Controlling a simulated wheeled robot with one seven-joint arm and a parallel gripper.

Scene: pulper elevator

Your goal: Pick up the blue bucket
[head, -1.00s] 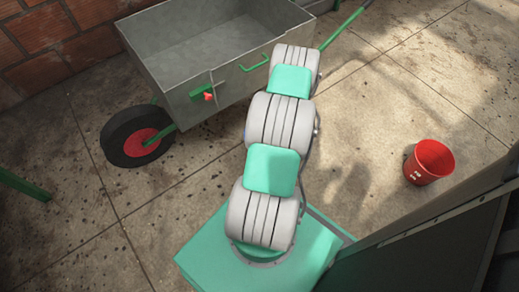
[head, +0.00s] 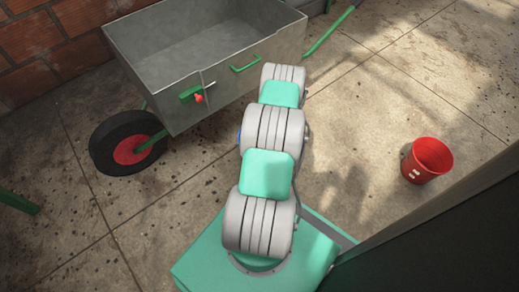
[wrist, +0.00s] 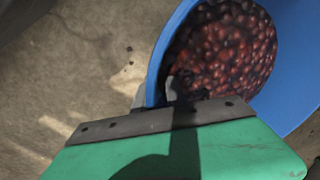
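The blue bucket (wrist: 286,58) fills the upper right of the wrist view and holds many reddish-brown and dark berries (wrist: 225,45). My gripper (wrist: 165,90) is at the bucket's near left rim. A pale finger part shows just outside the blue wall, and a dark part shows inside it, over the berries. The rim seems to run between them. Whether the fingers press on the wall is not clear. In the head view my arm hides the gripper and most of what lies behind it; only a small blue sliver shows at the arm's left edge.
A grey metal wheelbarrow (head: 150,75) with a green handle and a black-and-red wheel (head: 128,145) stands beyond my arm on the left. A red bucket (head: 428,162) stands on the concrete floor at right. A dark panel (head: 440,245) fills the lower right. Brick wall is upper left.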

